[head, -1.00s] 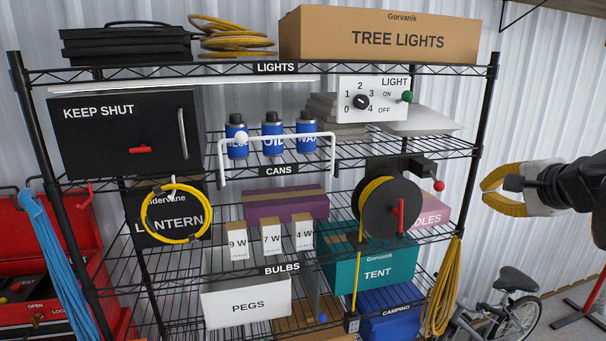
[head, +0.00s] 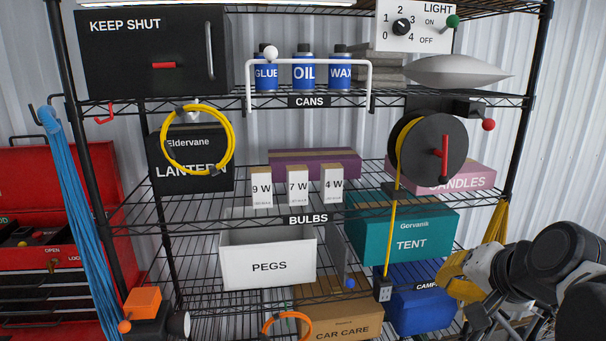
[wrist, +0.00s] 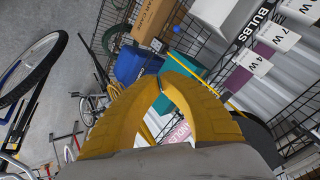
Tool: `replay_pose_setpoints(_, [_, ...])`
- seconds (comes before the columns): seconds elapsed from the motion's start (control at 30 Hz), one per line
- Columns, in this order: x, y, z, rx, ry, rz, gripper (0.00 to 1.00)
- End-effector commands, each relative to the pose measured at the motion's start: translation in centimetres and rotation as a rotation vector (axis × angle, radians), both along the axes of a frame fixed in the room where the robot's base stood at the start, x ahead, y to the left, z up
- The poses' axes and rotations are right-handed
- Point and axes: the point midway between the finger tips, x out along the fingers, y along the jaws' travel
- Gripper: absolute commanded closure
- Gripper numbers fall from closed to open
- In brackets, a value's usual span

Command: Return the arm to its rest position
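My gripper (head: 452,281) is at the lower right of the head view, beside the shelf's right post and partly overlapping the lower shelf area. Its yellow fingers point left, and the black arm behind them fills the lower right corner. In the wrist view the two yellow fingers (wrist: 160,84) curve together and their tips appear to meet. Nothing is seen held between them; the floor and boxes show through the gap below the tips.
The wire shelf holds a teal TENT box (head: 372,226), a blue CAMPING box (head: 412,302), a white PEGS bin (head: 268,268) and a cord reel (head: 432,150). A yellow coil (head: 498,225) hangs by the right post. A bicycle (wrist: 92,100) stands on the floor.

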Motion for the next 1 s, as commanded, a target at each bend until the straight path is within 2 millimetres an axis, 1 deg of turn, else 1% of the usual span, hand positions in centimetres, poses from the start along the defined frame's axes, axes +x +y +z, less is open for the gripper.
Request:
replay_pose_setpoints(0.03, [-1.1, 1.5, -5.1, -0.052, 0.019, 0.059, 1.00])
replay_pose_setpoints(0.07, [-1.7, 2.2, -7.0, -0.088, 0.031, 0.096, 1.00])
replay_pose_setpoints(0.1, [-2.6, 3.1, -9.6, -0.135, 0.046, 0.144, 1.00])
replay_pose_setpoints(0.17, [-4.0, 4.2, -13.5, -0.207, 0.067, 0.214, 1.00])
replay_pose_setpoints(0.2, [-4.8, 4.9, -16.0, -0.254, 0.080, 0.259, 1.00])
replay_pose_setpoints(0.27, [-6.1, 5.7, -19.4, -0.322, 0.097, 0.325, 1.00])
replay_pose_setpoints(0.3, [-6.8, 6.1, -21.4, -0.364, 0.107, 0.365, 1.00])
replay_pose_setpoints(0.4, [-8.4, 6.8, -25.5, -0.452, 0.124, 0.446, 1.00])
replay_pose_setpoints(0.5, [-9.4, 7.1, -27.9, -0.512, 0.136, 0.501, 1.00])
replay_pose_setpoints(0.6, [-9.9, 7.2, -29.0, -0.543, 0.142, 0.528, 1.00])
replay_pose_setpoints(1.0, [-10.0, 7.2, -28.9, -0.550, 0.143, 0.533, 1.00])
